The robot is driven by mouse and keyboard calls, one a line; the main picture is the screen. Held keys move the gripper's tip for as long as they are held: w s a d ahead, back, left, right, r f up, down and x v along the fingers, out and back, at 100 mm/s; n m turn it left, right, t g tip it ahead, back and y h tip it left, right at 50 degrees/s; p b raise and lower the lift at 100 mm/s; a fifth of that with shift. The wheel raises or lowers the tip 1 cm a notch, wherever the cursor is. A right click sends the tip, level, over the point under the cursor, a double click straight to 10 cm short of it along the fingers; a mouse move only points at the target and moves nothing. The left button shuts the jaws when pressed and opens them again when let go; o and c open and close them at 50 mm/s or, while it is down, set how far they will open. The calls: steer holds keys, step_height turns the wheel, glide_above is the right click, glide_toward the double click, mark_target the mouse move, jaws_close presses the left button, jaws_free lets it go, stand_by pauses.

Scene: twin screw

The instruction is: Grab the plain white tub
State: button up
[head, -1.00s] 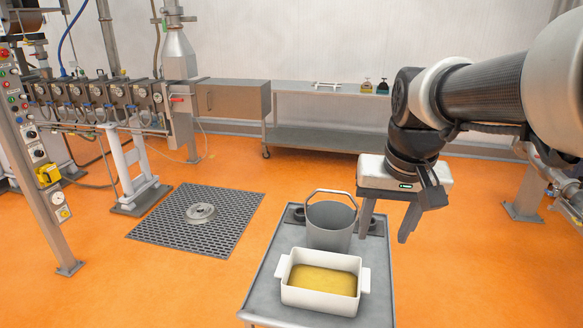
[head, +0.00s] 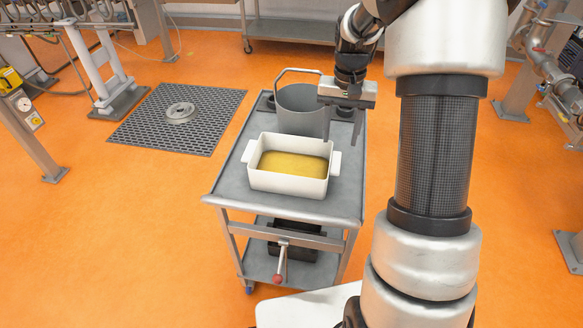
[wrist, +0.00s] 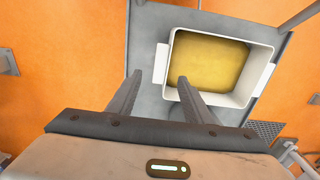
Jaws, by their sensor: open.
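The plain white tub (head: 290,184) is rectangular with a tab handle on each short side. It stands upright on the grey cart's top and holds a yellow substance. It also shows in the wrist view (wrist: 175,92), at the upper right. My gripper (head: 340,136) is open and empty, above the cart just behind and to the right of the tub. In the wrist view the two fingers (wrist: 160,84) point toward the tub, and the right finger overlaps its near edge in the picture. I see no contact with the tub.
A grey metal bucket (head: 300,112) with a raised handle stands directly behind the tub, close to my gripper. The cart (head: 225,185) has bare top at the tub's left and front. A floor grate (head: 150,130) lies to the left. A steel table (head: 290,28) stands behind.

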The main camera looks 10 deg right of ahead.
mark_target(335, 161)
steer(key=f, duration=0.8)
steer(key=shift+a+f+b, duration=0.1)
steer(key=shift+a+b, duration=0.1)
steer(key=shift+b, duration=0.15)
jaws_close()
steer(key=shift+w, duration=0.1)
stand_by(0.9)
